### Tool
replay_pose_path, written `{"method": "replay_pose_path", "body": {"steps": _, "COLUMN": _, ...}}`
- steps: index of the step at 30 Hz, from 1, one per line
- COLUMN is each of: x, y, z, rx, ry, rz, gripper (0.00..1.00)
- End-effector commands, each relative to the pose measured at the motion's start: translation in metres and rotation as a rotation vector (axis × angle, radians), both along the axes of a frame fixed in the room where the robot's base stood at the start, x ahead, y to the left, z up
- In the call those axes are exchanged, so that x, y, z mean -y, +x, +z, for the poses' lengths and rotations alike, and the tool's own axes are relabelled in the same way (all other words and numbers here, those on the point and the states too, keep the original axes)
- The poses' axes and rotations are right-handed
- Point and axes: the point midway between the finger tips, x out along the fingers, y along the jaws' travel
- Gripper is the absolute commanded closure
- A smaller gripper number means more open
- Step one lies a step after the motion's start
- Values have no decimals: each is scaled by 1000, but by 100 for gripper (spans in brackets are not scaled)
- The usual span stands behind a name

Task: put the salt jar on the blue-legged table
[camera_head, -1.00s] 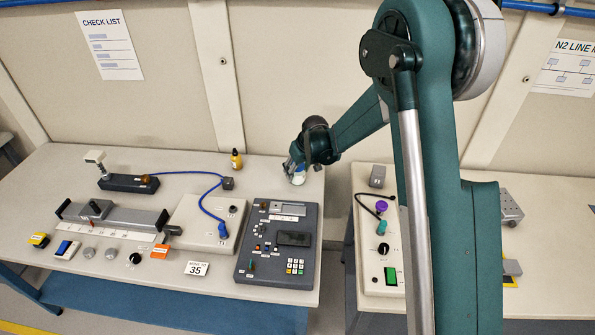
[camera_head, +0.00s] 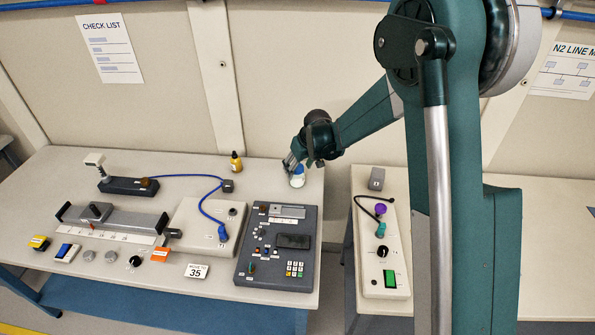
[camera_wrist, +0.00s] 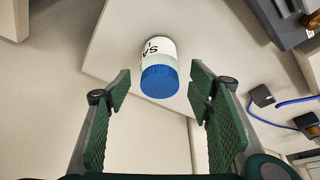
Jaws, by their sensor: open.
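The salt jar (camera_head: 297,181) is a small white jar with a blue lid. It stands at the back right of the left table (camera_head: 130,271), whose blue lower parts show beneath. In the wrist view, the jar (camera_wrist: 157,51) shows its blue lid and part of a label reading "SA". My gripper (camera_head: 293,164) is at the jar. In the wrist view, my gripper (camera_wrist: 160,83) is open, its green fingers on either side of the lid with a gap on each side. The legs of the right table are mostly hidden.
A dark keypad console (camera_head: 277,247) stands in front of the jar. A yellow bottle (camera_head: 236,162) and a grey box (camera_head: 228,186) with a blue cable are to its left. A gap separates the right table, where a long white panel (camera_head: 382,250) lies.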

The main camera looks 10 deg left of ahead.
Motion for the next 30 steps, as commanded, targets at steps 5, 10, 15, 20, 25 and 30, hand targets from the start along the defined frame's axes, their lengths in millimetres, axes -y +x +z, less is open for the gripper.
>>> {"method": "replay_pose_path", "body": {"steps": 5, "x": 6, "y": -8, "z": 23, "rx": 0, "ry": 0, "rz": 0, "gripper": 47}}
{"method": "replay_pose_path", "body": {"steps": 10, "x": 11, "y": -15, "z": 43, "rx": 0, "ry": 0, "rz": -1, "gripper": 47}}
{"method": "replay_pose_path", "body": {"steps": 15, "x": 15, "y": -20, "z": 59, "rx": 0, "ry": 0, "rz": -1, "gripper": 47}}
{"method": "replay_pose_path", "body": {"steps": 20, "x": 17, "y": -23, "z": 68, "rx": 0, "ry": 0, "rz": -1, "gripper": 47}}
{"method": "replay_pose_path", "body": {"steps": 25, "x": 18, "y": -24, "z": 71, "rx": 0, "ry": 0, "rz": -1, "gripper": 47}}
{"method": "replay_pose_path", "body": {"steps": 30, "x": 18, "y": -24, "z": 71, "rx": 0, "ry": 0, "rz": -1, "gripper": 47}}
